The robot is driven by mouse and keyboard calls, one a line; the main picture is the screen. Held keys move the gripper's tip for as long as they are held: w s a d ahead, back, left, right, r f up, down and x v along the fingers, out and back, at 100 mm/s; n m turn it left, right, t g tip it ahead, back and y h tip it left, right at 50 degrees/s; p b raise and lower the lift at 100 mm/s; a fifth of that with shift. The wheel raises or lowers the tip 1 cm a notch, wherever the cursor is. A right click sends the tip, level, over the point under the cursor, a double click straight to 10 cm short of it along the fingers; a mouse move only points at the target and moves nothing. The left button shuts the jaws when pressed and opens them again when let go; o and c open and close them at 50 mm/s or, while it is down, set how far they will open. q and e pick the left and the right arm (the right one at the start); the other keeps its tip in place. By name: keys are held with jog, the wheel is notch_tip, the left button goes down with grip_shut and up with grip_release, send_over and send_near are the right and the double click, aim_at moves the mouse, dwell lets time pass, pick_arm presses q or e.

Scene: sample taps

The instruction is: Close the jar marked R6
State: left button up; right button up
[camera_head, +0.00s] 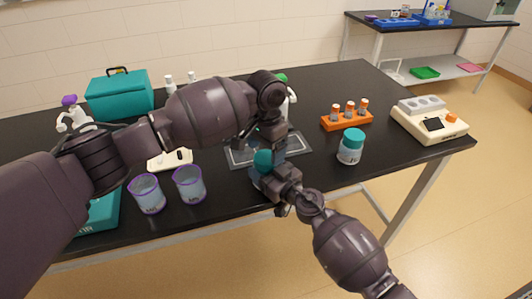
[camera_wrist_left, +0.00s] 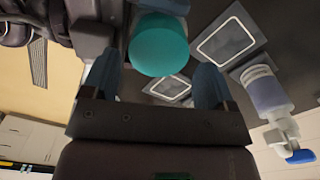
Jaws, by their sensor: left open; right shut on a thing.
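A jar with a teal lid (camera_head: 263,158) is mostly hidden between my two grippers, over the front of the black table. My right gripper (camera_head: 268,178) is shut on this jar from the front. My left gripper (camera_head: 268,140) is above it, pointing down. In the left wrist view the round teal lid (camera_wrist_left: 160,48) shows between the fingers of my left gripper (camera_wrist_left: 156,78), which are open with gaps on both sides. Whether the lid is seated cannot be told. A second teal-lidded jar (camera_head: 351,146) stands to the right; no R6 mark is readable on either.
A grey mat with outlined squares (camera_head: 298,148) lies behind the grippers. Two purple-rimmed beakers (camera_head: 189,184) stand at the left front. An orange vial rack (camera_head: 346,122) and a cream device (camera_head: 430,122) are at right. A teal case (camera_head: 120,97) stands back left.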

pick_arm(q)
jog(key=shift+s+d+r, duration=0.1)
jog(key=shift+d+r, duration=0.1)
jog(key=shift+r, duration=0.35)
jog(key=shift+s+d+r, duration=0.1)
jog(key=shift+d+r, duration=0.1)
jog(key=shift+r, duration=0.35)
jog(key=shift+w+a, duration=0.1)
jog(key=shift+a, duration=0.05)
jog(key=shift+w, duration=0.1)
jog(key=shift+c, duration=0.2)
